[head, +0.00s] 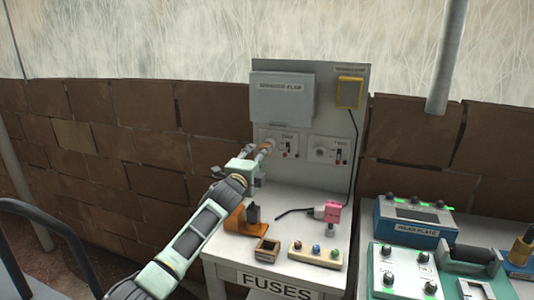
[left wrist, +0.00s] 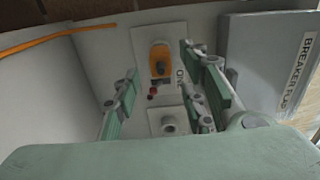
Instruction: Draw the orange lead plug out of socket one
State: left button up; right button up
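The orange plug (left wrist: 160,62) sits in socket one, whose pale plate (left wrist: 141,40) is marked ONE. In the head view the plug (head: 268,145) is mostly hidden by my left gripper (head: 264,151). An orange lead (left wrist: 70,38) runs to the upper left in the left wrist view. My left gripper (left wrist: 160,68) is open, its green-padded fingers on either side of the plug with visible gaps. I cannot tell how deep the fingertips reach. My right gripper is not in view.
Socket two (head: 321,150) is empty beside socket one. The grey breaker flap (head: 282,98) hangs above. A pink plug (head: 332,211), an orange-brown holder (head: 238,222) and a button strip (head: 316,256) stand on the bench. Instrument boxes (head: 415,222) stand at right.

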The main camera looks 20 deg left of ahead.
pick_arm(q)
jog(key=shift+w+d+b, duration=0.1)
jog(key=shift+w+b, duration=0.9)
jog(key=shift+w, duration=1)
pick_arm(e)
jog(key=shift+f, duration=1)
pick_arm(q)
grip_shut()
